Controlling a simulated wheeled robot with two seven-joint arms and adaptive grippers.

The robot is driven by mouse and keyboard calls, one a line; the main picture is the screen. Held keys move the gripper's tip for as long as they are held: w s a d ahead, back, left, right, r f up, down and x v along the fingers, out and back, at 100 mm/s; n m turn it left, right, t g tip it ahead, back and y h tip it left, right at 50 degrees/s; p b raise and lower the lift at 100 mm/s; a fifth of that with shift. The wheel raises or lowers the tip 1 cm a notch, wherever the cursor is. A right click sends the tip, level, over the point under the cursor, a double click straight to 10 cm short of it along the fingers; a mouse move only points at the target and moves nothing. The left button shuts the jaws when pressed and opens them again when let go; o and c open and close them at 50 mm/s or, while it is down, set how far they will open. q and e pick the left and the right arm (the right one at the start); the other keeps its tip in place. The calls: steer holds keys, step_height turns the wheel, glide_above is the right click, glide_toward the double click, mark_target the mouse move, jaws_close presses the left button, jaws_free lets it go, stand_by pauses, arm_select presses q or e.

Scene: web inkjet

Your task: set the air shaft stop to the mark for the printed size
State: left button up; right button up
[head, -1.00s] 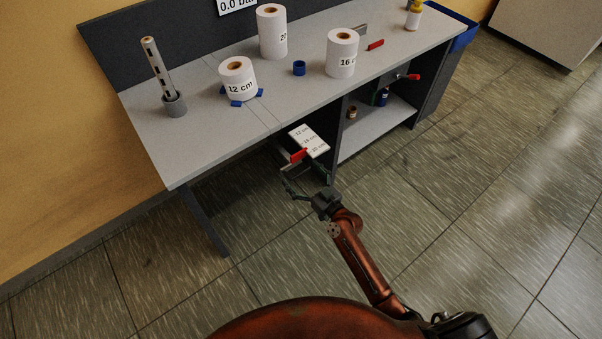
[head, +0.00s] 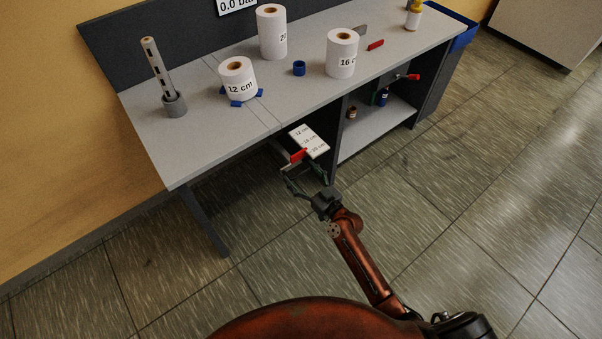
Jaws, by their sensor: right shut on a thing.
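The scale plate (head: 312,147), white with 12 cm, 16 cm and 20 cm marks, sticks out under the front edge of the bench. A red stop piece (head: 298,156) sits at its near left edge; which mark it points to is too small to tell. My right gripper (head: 302,174) is just below and in front of the red piece, shut on a part of the stop that its fingers mostly hide. The air shaft (head: 152,63), grey with dark slots, stands upright in a grey holder (head: 174,105) at the bench's left. My left gripper is out of view.
A roll marked 12 cm (head: 238,80) stands between blue corner blocks on the bench (head: 200,140). A 16 cm roll (head: 342,55), a taller roll (head: 271,33) and a blue ring (head: 299,68) stand nearby. The display (head: 235,5) reads 0.0 bar. The floor in front is clear.

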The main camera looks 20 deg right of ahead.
mark_target(284, 154)
steer(key=b+x, duration=0.1)
steer(key=x, duration=0.9)
steer(key=shift+f+b, duration=0.15)
steer(key=shift+b, duration=0.15)
steer(key=shift+w, duration=0.15)
steer(key=shift+r, duration=0.25)
steer(key=o, duration=1.3)
steer(key=shift+c, duration=0.2)
steer(key=o, duration=0.3)
steer(key=shift+w+a+f, duration=0.1)
steer(key=shift+w+f, duration=0.05)
steer(key=shift+o, duration=0.6)
steer(key=shift+s, duration=0.25)
steer(key=v, duration=1.1)
steer(key=shift+s+d, duration=0.25)
steer(key=shift+s, duration=0.05)
